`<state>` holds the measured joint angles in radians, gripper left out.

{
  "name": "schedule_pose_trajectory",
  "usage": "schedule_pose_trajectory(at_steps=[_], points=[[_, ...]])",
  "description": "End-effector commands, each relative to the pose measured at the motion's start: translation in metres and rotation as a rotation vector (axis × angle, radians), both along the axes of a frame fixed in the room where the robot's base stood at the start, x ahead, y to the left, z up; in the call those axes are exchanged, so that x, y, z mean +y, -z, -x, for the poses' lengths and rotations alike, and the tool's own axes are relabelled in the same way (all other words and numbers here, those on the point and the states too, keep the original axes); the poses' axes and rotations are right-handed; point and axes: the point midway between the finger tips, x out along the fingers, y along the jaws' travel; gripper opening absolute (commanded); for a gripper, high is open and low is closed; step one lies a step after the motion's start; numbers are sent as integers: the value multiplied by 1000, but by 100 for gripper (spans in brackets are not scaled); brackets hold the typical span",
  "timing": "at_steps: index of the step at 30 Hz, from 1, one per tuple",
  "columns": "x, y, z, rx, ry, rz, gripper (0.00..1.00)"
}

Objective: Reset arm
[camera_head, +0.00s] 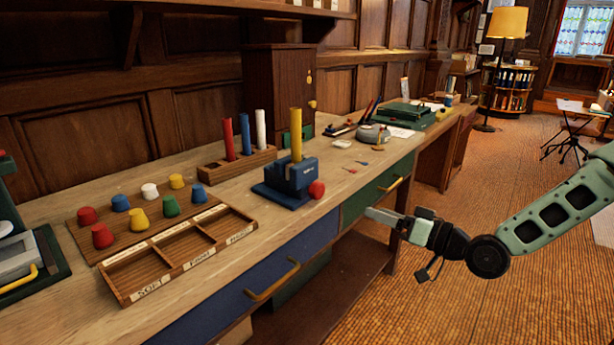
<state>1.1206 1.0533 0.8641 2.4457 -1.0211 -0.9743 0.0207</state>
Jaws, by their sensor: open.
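My gripper (384,216) is at the right, in front of the desk's front edge, beside the green drawer (362,196). It points left, is open, and shows nothing between its fingers. My pale green arm reaches in from the right edge above the carpet. I cannot tell whether the fingertips touch the desk front.
The wooden desk (215,262) bears a sorting tray (180,252), several coloured knobs on a board (150,214), a blue block (291,185) holding a yellow cylinder, and a rack (237,162) with coloured rods. The blue drawer's handle (272,283) juts out. Carpet (440,305) lies open at right.

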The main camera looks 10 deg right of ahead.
Motion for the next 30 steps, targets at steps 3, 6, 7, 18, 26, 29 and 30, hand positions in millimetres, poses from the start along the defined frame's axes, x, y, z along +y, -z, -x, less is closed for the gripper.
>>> schedule_pose_trajectory(at_steps=[3, 6, 7, 18, 26, 29, 30], points=[[10, 4, 1, 29, -25, 34, 64], [34, 15, 5, 114, -87, 130, 64], [43, 20, 8, 150, -113, 172, 64], [114, 40, 83, 589, -328, 788, 64], [138, -12, 158, 786, -349, 1075, 64], [148, -38, 193, 847, -357, 1134, 64], [151, -48, 207, 869, -363, 1150, 64]])
